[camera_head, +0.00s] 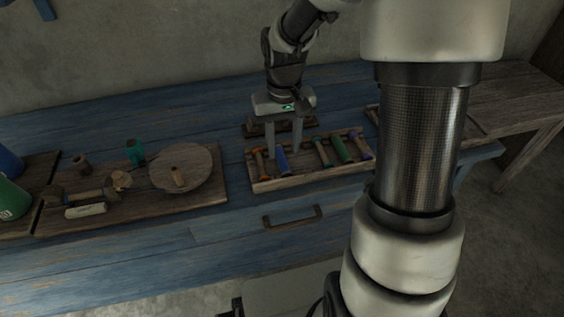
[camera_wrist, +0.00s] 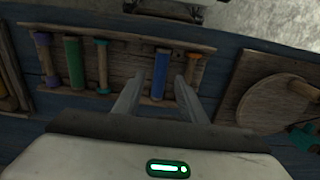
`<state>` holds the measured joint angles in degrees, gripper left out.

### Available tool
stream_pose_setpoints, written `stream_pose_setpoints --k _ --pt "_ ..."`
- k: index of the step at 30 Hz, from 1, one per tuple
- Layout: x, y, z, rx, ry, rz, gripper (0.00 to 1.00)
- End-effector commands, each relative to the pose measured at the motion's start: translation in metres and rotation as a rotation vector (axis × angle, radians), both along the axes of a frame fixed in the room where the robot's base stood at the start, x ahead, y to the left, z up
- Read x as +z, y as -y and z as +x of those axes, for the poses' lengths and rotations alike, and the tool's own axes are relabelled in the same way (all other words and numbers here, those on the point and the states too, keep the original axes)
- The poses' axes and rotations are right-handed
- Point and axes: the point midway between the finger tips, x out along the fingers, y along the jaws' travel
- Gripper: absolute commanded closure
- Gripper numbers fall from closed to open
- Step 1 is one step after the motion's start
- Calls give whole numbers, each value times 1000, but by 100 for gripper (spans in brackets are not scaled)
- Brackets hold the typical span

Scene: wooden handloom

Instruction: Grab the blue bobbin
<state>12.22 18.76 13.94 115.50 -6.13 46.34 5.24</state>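In the wrist view the blue bobbin (camera_wrist: 161,70) shows between the two fingers. My gripper (camera_head: 284,155) is open over the rack, its fingers pointing down, one on each side of the blue bobbin. In the wrist view the gripper (camera_wrist: 159,78) has a gap around the bobbin; I cannot tell whether either finger touches it.
A green bobbin (camera_head: 342,149) and a purple-ended bobbin (camera_head: 364,146) fill the rack's right part. At left a wooden board (camera_head: 135,209) holds a round wooden disc (camera_head: 195,160) and small tools. A drawer handle (camera_head: 292,217) is on the bench front.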

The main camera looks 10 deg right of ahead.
Motion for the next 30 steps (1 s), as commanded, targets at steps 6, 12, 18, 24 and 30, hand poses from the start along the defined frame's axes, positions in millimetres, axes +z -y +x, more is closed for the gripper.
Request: stream_pose_setpoints --k 6,12,18,24,30 --pt "-30 -1 -7 0 -5 0 62" --pt "-51 -1 -7 -1 -3 0 62" --pt "-50 -1 -6 0 -1 0 62" --pt "-50 -1 -6 0 -1 0 96" --pt "-50 -1 -6 0 -1 0 100"
